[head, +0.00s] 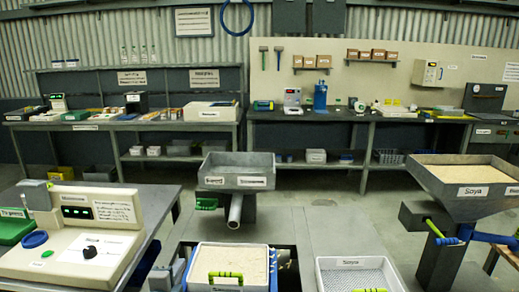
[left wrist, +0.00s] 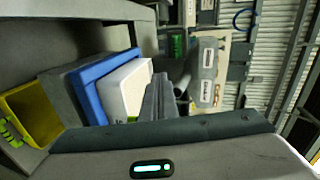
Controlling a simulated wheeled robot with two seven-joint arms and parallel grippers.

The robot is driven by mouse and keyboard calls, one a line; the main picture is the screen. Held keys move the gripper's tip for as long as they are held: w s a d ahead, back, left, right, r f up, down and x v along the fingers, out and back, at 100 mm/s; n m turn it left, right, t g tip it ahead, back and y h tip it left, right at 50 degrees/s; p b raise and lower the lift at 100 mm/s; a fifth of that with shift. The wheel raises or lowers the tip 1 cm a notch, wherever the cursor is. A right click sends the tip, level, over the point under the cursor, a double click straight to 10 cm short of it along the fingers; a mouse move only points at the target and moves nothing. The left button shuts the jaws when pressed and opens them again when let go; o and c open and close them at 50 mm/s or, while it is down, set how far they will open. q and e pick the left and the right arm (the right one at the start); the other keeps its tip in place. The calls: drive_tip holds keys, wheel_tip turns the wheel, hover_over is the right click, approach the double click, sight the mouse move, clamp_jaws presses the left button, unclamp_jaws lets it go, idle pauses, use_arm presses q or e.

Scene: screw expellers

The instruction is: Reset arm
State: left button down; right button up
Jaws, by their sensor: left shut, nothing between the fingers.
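My left gripper (left wrist: 160,85) shows in the left wrist view with its dark fingers together and nothing between them. It points past a white container (left wrist: 125,85) and a blue crate (left wrist: 88,85), apparently clear of both. In the head view I cannot make out its fingertips clearly near the bottom edge. My right gripper is not clearly visible in either view.
A tub of pale meal (head: 232,250) and a white tray labelled Soya (head: 345,263) stand at the front. A grey hopper (head: 237,160) with a spout is behind. A filled Soya hopper (head: 470,190) is right, a control machine (head: 80,255) left. Floor beyond is clear.

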use_arm(q)
drive_tip(key=s+f+n+g, duration=0.3)
drive_tip(key=s+f+n, duration=0.1)
drive_tip(key=s+f, duration=0.5)
drive_tip(key=s+f+n+g, duration=0.35)
drive_tip(key=s+f, duration=0.25)
drive_tip(key=s, duration=0.5)
drive_tip(key=s+f+n+g, duration=0.3)
drive_tip(key=s+n, duration=0.1)
drive_tip(key=s, duration=0.9)
drive_tip(key=s+f+n+g, duration=0.2)
drive_tip(key=s+n, duration=0.3)
drive_tip(key=s, duration=0.7)
drive_tip(key=s+d+x, duration=0.1)
drive_tip(key=d+x, duration=0.1)
drive_tip(key=x, duration=1.5)
wheel_tip(320, 180, down, 18)
drive_tip(key=s+d+m+t, duration=0.1)
drive_tip(key=s, duration=0.1)
drive_tip(key=shift+s+t+h, duration=0.25)
drive_tip(key=shift+t+h, duration=0.05)
drive_tip(key=shift+t, duration=0.05)
drive_tip(key=shift+d+r, duration=0.1)
drive_tip(key=shift+r, duration=0.1)
